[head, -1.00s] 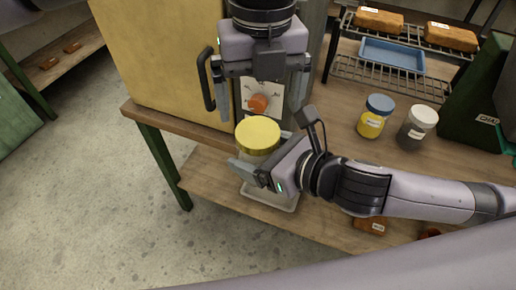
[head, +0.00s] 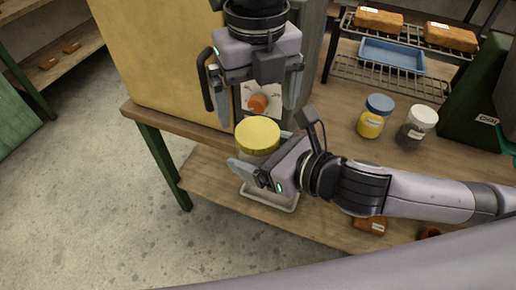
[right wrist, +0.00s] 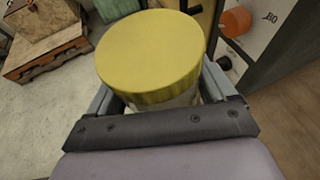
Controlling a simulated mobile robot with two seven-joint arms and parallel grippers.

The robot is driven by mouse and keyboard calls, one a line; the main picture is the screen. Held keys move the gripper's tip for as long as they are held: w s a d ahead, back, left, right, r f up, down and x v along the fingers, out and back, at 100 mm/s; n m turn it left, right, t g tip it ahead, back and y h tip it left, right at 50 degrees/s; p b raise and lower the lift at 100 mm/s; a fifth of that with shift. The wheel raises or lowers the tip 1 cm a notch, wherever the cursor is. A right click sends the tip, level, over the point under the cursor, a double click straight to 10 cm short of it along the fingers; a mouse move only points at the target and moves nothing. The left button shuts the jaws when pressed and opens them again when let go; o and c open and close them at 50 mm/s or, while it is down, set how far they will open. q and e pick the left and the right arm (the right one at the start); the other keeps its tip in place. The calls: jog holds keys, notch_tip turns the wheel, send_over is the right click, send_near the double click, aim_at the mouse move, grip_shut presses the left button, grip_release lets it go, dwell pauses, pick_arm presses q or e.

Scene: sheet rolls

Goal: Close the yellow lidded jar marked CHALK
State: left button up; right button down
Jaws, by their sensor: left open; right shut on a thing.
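The jar with the yellow lid (head: 258,133) is upright above a pale tray (head: 272,197) at the table's front edge. Its yellow lid fills the upper middle of the right wrist view (right wrist: 150,50) and sits on top of the pale jar body (right wrist: 183,97). I cannot tell whether it is screwed tight. No CHALK marking is readable. My right gripper (head: 264,160) is shut on the jar body below the lid, with fingers on both sides. My left gripper (head: 256,108) is open and empty, pointing down just behind and above the lid.
A panel with an orange knob (head: 258,103) stands close behind the left gripper. A large yellow box (head: 160,60) is at left. A blue-lidded jar (head: 373,117) and a white-lidded jar (head: 416,127) stand at right. A wire rack (head: 385,75) holds a blue tray.

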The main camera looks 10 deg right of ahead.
aim_at(259, 132)
pick_arm(q)
jog(key=shift+f, duration=2.65)
jog(key=c, duration=1.1)
jog(key=shift+m, duration=1.6)
jog(key=o, duration=1.2)
jog(key=shift+c, duration=0.2)
jog(key=shift+d, duration=0.1)
